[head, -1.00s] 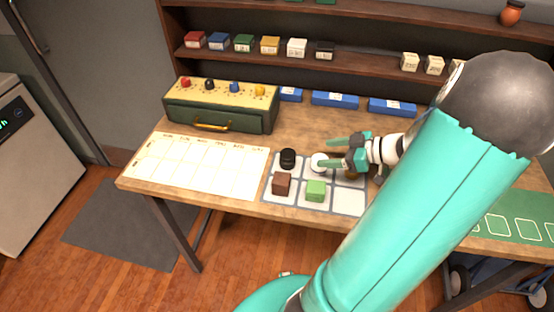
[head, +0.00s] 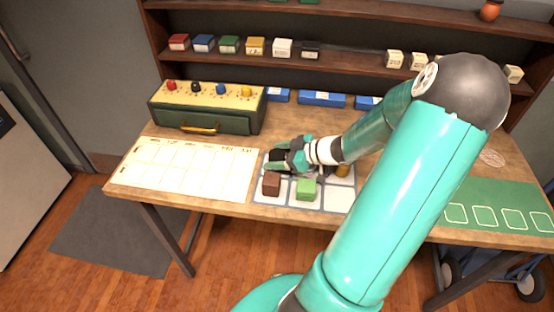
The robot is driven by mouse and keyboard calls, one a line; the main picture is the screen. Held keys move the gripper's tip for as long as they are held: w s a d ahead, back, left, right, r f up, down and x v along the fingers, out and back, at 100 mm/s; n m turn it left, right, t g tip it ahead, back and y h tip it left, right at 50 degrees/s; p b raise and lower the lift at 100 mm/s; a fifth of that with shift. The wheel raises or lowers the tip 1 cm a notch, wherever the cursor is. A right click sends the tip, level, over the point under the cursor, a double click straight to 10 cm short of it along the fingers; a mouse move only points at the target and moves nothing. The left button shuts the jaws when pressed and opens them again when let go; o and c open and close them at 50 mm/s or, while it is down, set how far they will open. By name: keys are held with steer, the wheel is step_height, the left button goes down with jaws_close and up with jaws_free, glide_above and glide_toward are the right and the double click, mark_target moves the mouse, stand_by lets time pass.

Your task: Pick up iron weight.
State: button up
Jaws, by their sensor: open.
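The dark round piece that looks like the iron weight (head: 276,155) stands at the back left of the gridded mat (head: 345,199) on the wooden table. My gripper (head: 279,157) is open, with its fingers reaching left around or just over this piece. The fingers partly hide it, and I cannot tell whether they touch it. A brown cube (head: 271,184) sits just in front of it, and a green cube (head: 306,188) sits to the right of the brown one. My gripper and wrist hide the white round piece.
A green drawer box (head: 205,114) with coloured knobs stands behind left. A paper chart (head: 185,168) lies left of the mat. Blue boxes (head: 321,99) line the table's back below the shelf (head: 215,54). A green card mat (head: 490,205) lies at right.

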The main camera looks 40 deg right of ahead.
steer(key=shift+w+a+f, duration=0.1)
steer(key=shift+w+a, duration=0.05)
steer(key=shift+w, duration=0.05)
steer(key=c, duration=1.3)
jaws_close()
